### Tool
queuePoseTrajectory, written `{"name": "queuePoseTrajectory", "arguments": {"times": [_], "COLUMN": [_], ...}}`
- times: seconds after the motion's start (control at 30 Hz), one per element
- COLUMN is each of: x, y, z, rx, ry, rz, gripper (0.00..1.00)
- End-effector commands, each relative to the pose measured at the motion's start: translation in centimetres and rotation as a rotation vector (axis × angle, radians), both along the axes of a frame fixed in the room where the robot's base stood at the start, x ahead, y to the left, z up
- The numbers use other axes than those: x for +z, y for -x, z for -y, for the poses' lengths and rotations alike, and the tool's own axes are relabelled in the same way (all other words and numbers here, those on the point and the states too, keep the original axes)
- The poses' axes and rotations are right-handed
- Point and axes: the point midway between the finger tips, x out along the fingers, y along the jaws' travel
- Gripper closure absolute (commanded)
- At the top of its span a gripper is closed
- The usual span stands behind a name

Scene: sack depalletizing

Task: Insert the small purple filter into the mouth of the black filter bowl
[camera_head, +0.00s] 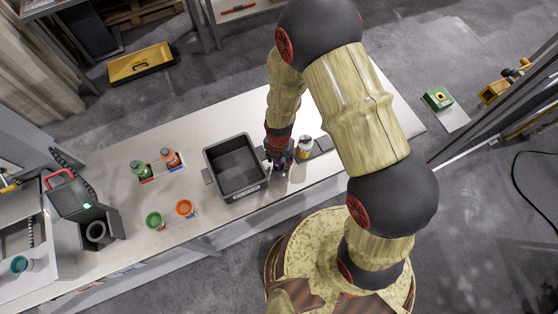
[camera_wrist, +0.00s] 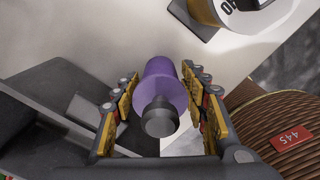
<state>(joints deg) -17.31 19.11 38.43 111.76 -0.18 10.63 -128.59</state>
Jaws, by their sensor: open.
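The small purple filter (camera_wrist: 160,90) shows in the wrist view as a purple cylinder with a dark round knob on its near end. My gripper (camera_wrist: 159,80) is open, with its yellow-padded fingers on either side of the filter. A narrow gap seems to show beside the filter, and contact is unclear. In the head view my gripper (camera_head: 279,163) is low over the table, just right of the dark bin, and largely hides the filter. A black unit with a pale ring-shaped opening (camera_head: 96,231) stands at the left; I cannot tell whether this is the filter bowl.
A dark open bin (camera_head: 237,190) stands left of my gripper. A white-and-yellow container (camera_head: 305,147) stands close on the right. Green (camera_head: 154,220) and orange (camera_head: 184,208) cups and two bottles (camera_head: 170,158) are further left. The white table (camera_head: 110,165) has clear room between them.

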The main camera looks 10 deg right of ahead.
Motion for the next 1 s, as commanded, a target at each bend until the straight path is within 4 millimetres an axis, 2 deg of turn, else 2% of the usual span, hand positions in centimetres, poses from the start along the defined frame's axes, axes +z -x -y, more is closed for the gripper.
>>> {"name": "queuePoseTrajectory", "arguments": {"times": [0.07,0.63,1.0], "x": [0.02,0.04,0.53], "y": [0.01,0.03,-0.03], "z": [0.01,0.01,-0.01], "rx": [0.000,0.000,0.000], "ry": [0.000,0.001,0.000], "rz": [0.000,-0.001,0.000], "gripper": [0.57,0.89,0.90]}}
